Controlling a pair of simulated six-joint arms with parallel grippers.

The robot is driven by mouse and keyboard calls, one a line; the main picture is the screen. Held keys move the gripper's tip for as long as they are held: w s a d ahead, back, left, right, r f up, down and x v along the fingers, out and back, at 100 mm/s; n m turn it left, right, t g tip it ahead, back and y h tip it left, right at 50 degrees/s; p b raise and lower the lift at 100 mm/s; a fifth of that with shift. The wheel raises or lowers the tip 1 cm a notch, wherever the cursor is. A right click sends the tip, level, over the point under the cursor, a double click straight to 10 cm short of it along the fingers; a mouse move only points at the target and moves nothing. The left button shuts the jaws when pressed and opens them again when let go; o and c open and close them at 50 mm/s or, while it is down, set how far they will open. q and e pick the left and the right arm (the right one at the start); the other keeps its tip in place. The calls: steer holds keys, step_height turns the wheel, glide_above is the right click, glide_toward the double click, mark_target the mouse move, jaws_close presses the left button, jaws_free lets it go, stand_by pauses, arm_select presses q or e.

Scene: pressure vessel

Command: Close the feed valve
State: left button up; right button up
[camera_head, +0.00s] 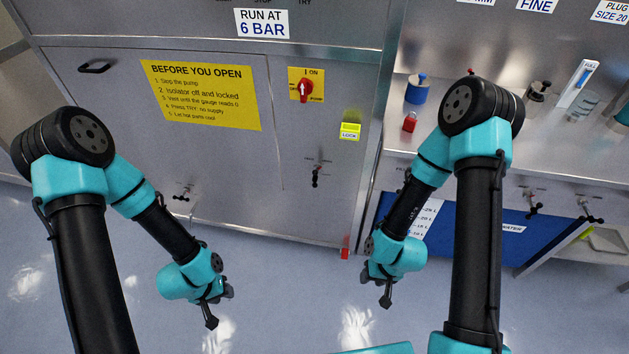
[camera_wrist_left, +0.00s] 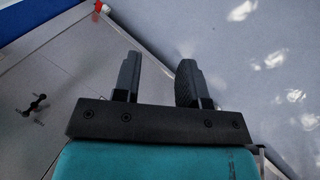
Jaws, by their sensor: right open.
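Several small valves with dark handles show in the head view: one low on the cabinet front (camera_head: 183,193), one higher on the same front (camera_head: 316,174), and two under the right bench (camera_head: 532,205) (camera_head: 590,208). Their labels are too small to read, so I cannot tell which is the feed valve. A dark valve handle also shows at the left of the left wrist view (camera_wrist_left: 37,104). My left gripper (camera_head: 219,303) hangs in front of the cabinet, its fingers apart and empty in the left wrist view (camera_wrist_left: 159,62). My right gripper (camera_head: 378,286) is open above the floor, clear of the valves.
The cabinet carries a yellow notice (camera_head: 202,95), a red isolator switch (camera_head: 306,88) and a yellow-green lock box (camera_head: 350,131). A red padlock (camera_head: 409,123) and a blue-topped container (camera_head: 417,92) stand on the right bench. A blue panel (camera_head: 480,228) is below it. Open floor lies in front.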

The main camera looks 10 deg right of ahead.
mark_target(315, 183)
arm_select(q)
steer(key=w+d+f+m+t+h, duration=0.1)
steer(key=w+d+m+t, duration=0.1)
steer(key=w+d+t, duration=0.45)
steer(key=w+d+m+t, duration=0.15)
steer(key=w+d, duration=0.25)
steer(key=w, duration=0.6)
steer(key=w+d+r+m+t+h, duration=0.2)
steer(key=w+d+t, duration=0.1)
steer(key=d, duration=0.3)
steer(key=w+d+r+m+t+h, duration=0.2)
steer(key=w+d+r+t, duration=0.1)
steer(key=d, duration=0.4)
steer(key=shift+w+d, duration=0.15)
steer(key=shift+w, duration=0.4)
steer(key=x, duration=1.7)
steer(key=shift+w+d+r, duration=0.1)
steer(key=shift+w+r, duration=0.1)
steer(key=shift+r, duration=0.1)
jaws_close()
